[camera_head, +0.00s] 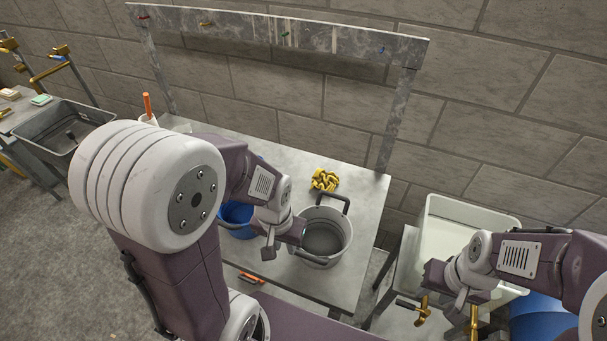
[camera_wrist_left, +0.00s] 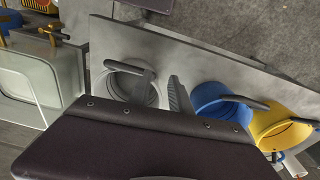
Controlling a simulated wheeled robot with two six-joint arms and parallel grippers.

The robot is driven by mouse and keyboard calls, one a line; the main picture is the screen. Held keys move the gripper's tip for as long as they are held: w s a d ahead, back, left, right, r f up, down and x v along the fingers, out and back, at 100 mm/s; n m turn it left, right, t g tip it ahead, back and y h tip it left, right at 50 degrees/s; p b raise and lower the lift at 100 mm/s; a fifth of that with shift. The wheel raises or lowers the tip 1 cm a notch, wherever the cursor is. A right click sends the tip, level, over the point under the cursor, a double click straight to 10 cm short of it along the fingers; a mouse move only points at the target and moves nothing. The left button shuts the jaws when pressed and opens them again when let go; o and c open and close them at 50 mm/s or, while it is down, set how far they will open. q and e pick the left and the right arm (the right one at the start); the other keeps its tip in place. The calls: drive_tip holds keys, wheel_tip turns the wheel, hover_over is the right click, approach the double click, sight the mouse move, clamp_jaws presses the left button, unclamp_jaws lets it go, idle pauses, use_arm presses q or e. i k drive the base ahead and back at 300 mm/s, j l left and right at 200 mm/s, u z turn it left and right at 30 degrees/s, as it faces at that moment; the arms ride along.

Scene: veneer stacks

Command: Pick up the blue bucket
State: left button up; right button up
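The blue bucket (camera_head: 236,216) stands on the grey table, largely hidden behind my left arm in the head view. In the left wrist view the blue bucket (camera_wrist_left: 212,97) shows more fully, with a dark handle over its rim. My left gripper (camera_head: 283,240) hangs between the blue bucket and a grey bucket (camera_head: 322,238), close to the grey one's rim. No gap between its fingers can be made out clearly.
A yellow bucket (camera_wrist_left: 284,122) stands beside the blue one in the left wrist view. A yellow crumpled cloth (camera_head: 325,180) lies behind the grey bucket. An orange-handled tool (camera_head: 250,278) lies at the table's front edge. The white tub (camera_head: 446,240) is at the right.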

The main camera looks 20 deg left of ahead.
sight(234, 216)
drive_tip(key=j+u, duration=0.75)
drive_tip(key=u, duration=0.2)
drive_tip(key=i+j+z, duration=0.2)
drive_tip(key=j+z, duration=0.2)
drive_tip(key=j, duration=0.65)
drive_tip(key=i+j+z, duration=0.1)
drive_tip(key=j+z, duration=0.3)
drive_tip(key=j, duration=0.65)
drive_tip(key=k+j+z, duration=0.1)
drive_tip(key=j+z, duration=0.25)
drive_tip(key=j, duration=0.7)
